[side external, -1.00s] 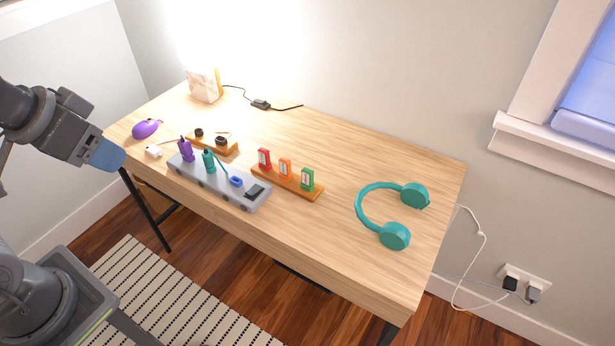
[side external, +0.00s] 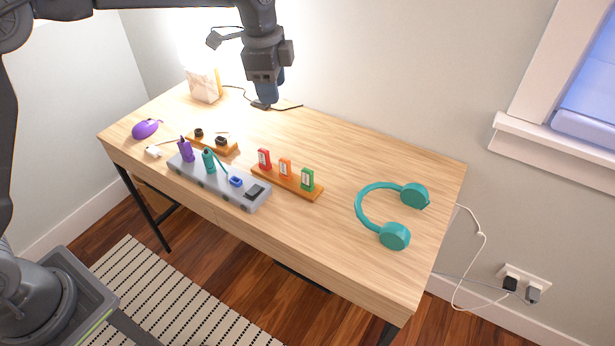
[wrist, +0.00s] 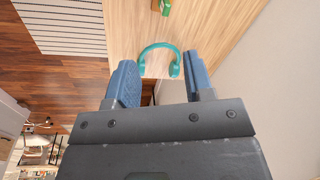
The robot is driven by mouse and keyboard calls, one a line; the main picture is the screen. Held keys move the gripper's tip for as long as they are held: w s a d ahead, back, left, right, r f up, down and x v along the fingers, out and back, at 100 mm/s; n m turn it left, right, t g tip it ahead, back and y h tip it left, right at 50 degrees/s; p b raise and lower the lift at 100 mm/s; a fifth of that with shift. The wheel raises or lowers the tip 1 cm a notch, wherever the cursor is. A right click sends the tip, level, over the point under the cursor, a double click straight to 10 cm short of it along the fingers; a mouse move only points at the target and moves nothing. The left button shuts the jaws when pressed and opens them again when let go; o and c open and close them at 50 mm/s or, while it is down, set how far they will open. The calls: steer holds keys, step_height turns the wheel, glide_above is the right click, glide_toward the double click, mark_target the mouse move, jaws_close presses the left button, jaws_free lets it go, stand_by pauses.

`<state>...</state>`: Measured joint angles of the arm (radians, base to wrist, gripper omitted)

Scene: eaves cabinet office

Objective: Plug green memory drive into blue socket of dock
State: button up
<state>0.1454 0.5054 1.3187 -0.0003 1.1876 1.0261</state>
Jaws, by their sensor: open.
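The green memory drive (side external: 307,179) stands upright at the right end of a wooden holder (side external: 286,183), beside an orange drive (side external: 285,167) and a red drive (side external: 264,159). The grey dock (side external: 214,181) lies to the left of the holder. Its blue socket (side external: 236,181) is empty on top; purple and teal plugs stand in the dock further left. My gripper (side external: 267,98) is high above the back of the desk, away from the drives. In the wrist view its blue fingers (wrist: 159,88) are apart with nothing held. Part of the green drive (wrist: 164,7) shows at the top there.
Teal headphones (side external: 393,210) lie on the right of the desk. A purple mouse (side external: 146,129), a white plug (side external: 153,151) and a small wooden tray (side external: 226,149) are on the left. A lamp (side external: 204,85) stands at the back.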

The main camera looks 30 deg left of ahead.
steer(key=w+d+f+m+g, duration=0.1)
steer(key=w+d+f+m, duration=0.15)
steer(key=f, duration=0.35)
steer(key=w+d+f+m+g, duration=0.1)
steer(key=w+d+f+m, duration=0.1)
steer(key=w+f, duration=0.25)
glide_above(307, 170)
steer(key=w, duration=0.1)
steer(key=shift+m, duration=0.25)
step_height(307, 170, down, 9)
steer(key=shift+a+f, duration=0.1)
steer(key=shift+f, duration=0.1)
steer(key=shift+s+f, duration=0.2)
steer(key=shift+f, duration=1.2)
steer(key=shift+s+f, duration=0.2)
steer(key=shift+f, duration=1.2)
steer(key=shift+c, duration=0.3)
jaws_close()
